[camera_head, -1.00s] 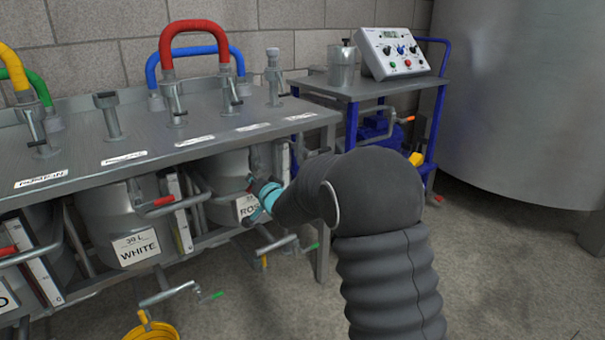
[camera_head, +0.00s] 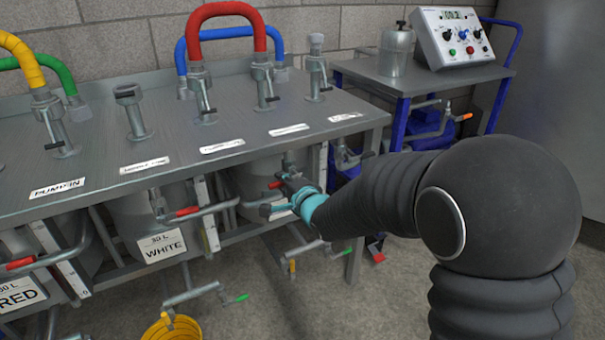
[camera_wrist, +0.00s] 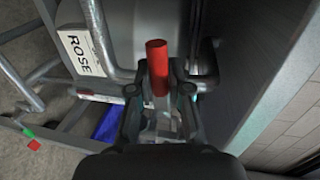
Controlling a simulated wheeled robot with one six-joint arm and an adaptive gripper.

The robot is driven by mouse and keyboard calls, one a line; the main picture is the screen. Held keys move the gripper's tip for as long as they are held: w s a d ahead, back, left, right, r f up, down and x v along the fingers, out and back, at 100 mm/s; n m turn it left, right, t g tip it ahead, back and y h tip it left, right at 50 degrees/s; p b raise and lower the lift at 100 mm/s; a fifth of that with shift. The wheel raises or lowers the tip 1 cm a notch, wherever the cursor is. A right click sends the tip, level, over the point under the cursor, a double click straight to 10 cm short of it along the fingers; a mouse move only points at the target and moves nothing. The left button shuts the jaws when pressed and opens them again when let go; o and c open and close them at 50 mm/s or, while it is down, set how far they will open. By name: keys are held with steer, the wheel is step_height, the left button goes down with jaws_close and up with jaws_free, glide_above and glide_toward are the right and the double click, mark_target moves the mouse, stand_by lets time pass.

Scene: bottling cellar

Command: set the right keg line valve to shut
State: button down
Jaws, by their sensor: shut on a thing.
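The right keg line valve has a red handle (camera_head: 275,184) on a grey pipe in front of the rightmost keg, under the bench. In the wrist view its red grip (camera_wrist: 157,66) stands between the fingertips of my gripper (camera_wrist: 159,88), beside the keg label reading ROSE (camera_wrist: 79,52). In the head view my gripper (camera_head: 280,193) reaches in from the right, its fingers around the handle area and shut on it. The fingers hide part of the handle, and the valve body is mostly hidden.
The steel bench top (camera_head: 110,185) overhangs the valves. The middle valve handle (camera_head: 187,211) at the WHITE keg and the left one (camera_head: 20,263) at the RED keg lie to the left. Drain taps (camera_head: 240,298) and a yellow bucket (camera_head: 172,328) sit below. A blue trolley (camera_head: 400,115) stands right.

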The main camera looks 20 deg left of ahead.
steer(key=shift+s+a+r, duration=0.1)
steer(key=shift+a+r, duration=0.15)
steer(key=shift+r, duration=0.1)
steer(key=c, duration=1.1)
jaws_free()
steer(key=shift+d+f, duration=0.15)
steer(key=shift+d, duration=0.3)
steer(key=v, duration=1.1)
steer(key=shift+s+d, duration=0.15)
steer(key=shift+s, duration=0.05)
